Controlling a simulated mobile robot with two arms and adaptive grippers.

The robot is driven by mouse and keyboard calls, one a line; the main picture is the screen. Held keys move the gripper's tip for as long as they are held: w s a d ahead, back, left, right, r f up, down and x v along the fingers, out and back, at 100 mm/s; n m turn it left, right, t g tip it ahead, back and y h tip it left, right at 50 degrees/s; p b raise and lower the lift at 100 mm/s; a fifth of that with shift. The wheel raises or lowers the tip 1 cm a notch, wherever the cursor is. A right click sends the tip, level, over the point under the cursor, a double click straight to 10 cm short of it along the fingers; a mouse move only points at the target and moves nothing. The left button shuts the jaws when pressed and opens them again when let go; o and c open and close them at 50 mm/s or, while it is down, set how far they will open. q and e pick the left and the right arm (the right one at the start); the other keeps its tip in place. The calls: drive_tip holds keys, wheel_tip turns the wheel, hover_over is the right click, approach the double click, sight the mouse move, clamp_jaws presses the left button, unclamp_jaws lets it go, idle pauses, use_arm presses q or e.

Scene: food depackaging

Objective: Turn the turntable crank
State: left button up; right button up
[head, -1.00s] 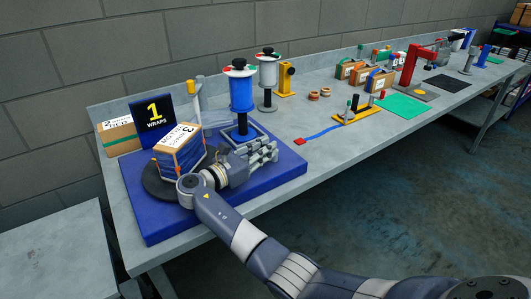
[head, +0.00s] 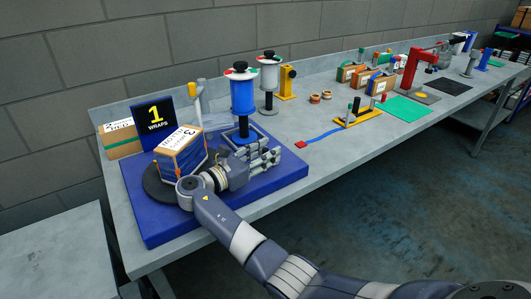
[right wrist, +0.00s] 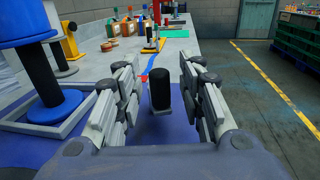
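The turntable (head: 154,188) is a dark disc on a blue base (head: 150,228). A cardboard box (head: 176,167) wrapped in blue bands, with a white label on top, sits on it. In the right wrist view, an upright black crank knob (right wrist: 160,93) stands between the fingers of my right gripper (right wrist: 160,100). The fingers are open, with a gap visible on both sides of the knob. In the head view, my right gripper (head: 262,158) reaches low over the base, right of the box, and hides the knob and crank arm. My left gripper is not in view.
A blue film spool (head: 242,97) stands close behind my right gripper; a white spool (head: 267,75) is farther back. A "1 WRAPS" sign (head: 153,112) stands behind the box. Another cardboard box (head: 119,138) is at the left. The bench's front edge (head: 260,208) is close by.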

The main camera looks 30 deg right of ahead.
drive_tip(key=v, duration=1.1)
drive_tip(key=shift+s+a, duration=0.15)
drive_tip(key=shift+a, duration=0.2)
drive_tip(key=shift+s+f, duration=0.1)
